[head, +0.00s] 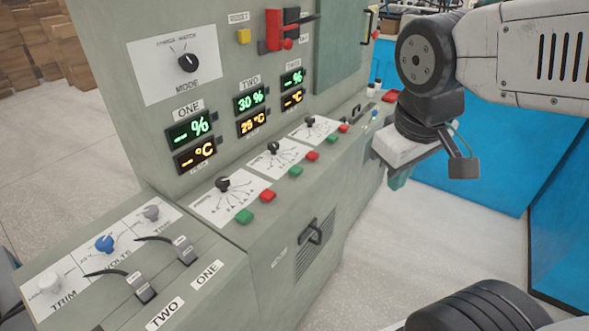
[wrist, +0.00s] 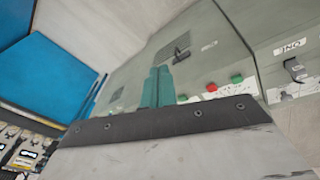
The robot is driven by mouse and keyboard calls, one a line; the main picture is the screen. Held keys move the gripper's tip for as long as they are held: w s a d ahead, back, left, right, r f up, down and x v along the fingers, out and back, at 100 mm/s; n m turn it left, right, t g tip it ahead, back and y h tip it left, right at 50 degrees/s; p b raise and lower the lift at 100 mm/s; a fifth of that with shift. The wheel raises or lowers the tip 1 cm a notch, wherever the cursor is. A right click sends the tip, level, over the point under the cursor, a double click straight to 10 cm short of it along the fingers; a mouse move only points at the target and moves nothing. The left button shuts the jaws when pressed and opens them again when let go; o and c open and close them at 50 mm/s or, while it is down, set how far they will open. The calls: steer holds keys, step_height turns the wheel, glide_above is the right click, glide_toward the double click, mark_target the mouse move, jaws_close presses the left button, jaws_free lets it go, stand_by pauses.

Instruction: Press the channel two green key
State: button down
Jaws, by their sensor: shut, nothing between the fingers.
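The channel two green key (head: 296,171) sits on the sloped ledge below the TWO display, beside the middle dial. The channel two red key (head: 313,156) is just beyond it. In the wrist view the channel two green key (wrist: 182,98) appears just right of my fingertips, partly cut off by the wrist mount below. My gripper (head: 398,181) is off to the right of the console in the head view, apart from the key. Its teal fingers also show in the wrist view (wrist: 157,86), shut together and empty.
The channel one green key (head: 243,216) and red key (head: 267,195) are nearer; the channel three green key (head: 331,139) is farther along. A handle (head: 314,232) juts from the console front. Blue panels (head: 480,150) stand at right. The floor beside the console is clear.

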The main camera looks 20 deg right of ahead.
steer(key=w+d+n+t+h, duration=0.1)
steer(key=w+d+n, duration=0.15)
steer(key=w, duration=0.25)
steer(key=w+d+n+t+h, duration=0.1)
steer(key=w+n, duration=0.2)
steer(key=w, duration=0.3)
steer(key=n+t+y, duration=0.5)
steer(key=n, duration=1.7)
glide_above(298, 171)
step_height(298, 171, down, 9)
steer(key=shift+f, duration=4.35)
steer(key=shift+f, duration=0.45)
